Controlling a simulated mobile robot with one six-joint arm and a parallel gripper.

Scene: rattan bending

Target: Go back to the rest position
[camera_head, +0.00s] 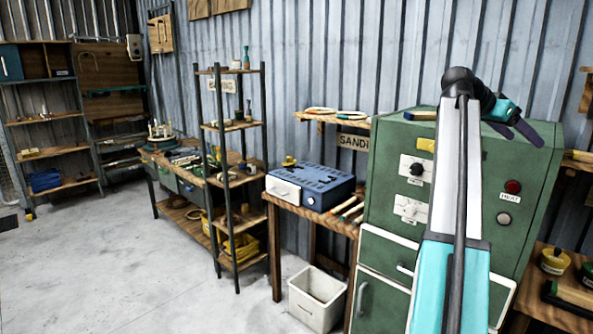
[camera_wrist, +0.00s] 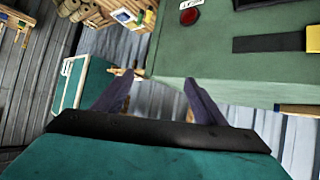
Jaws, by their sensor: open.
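My gripper (camera_head: 523,138) is at the upper right in the head view, past the end of my raised white and teal arm. It is beside the top right of a green cabinet (camera_head: 530,195). In the wrist view my gripper (camera_wrist: 159,82) shows two dark fingers spread apart with nothing between them. The green cabinet (camera_wrist: 215,60) fills the upper right of the wrist view, close to the fingers. I cannot tell whether they touch it.
A blue box (camera_head: 318,185) sits on a wooden table left of the cabinet, with a white bin (camera_head: 317,297) below. A shelf rack (camera_head: 237,125) and workbench stand further left. The grey floor (camera_head: 110,275) at the left is clear. A cup (camera_head: 554,261) stands at the right.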

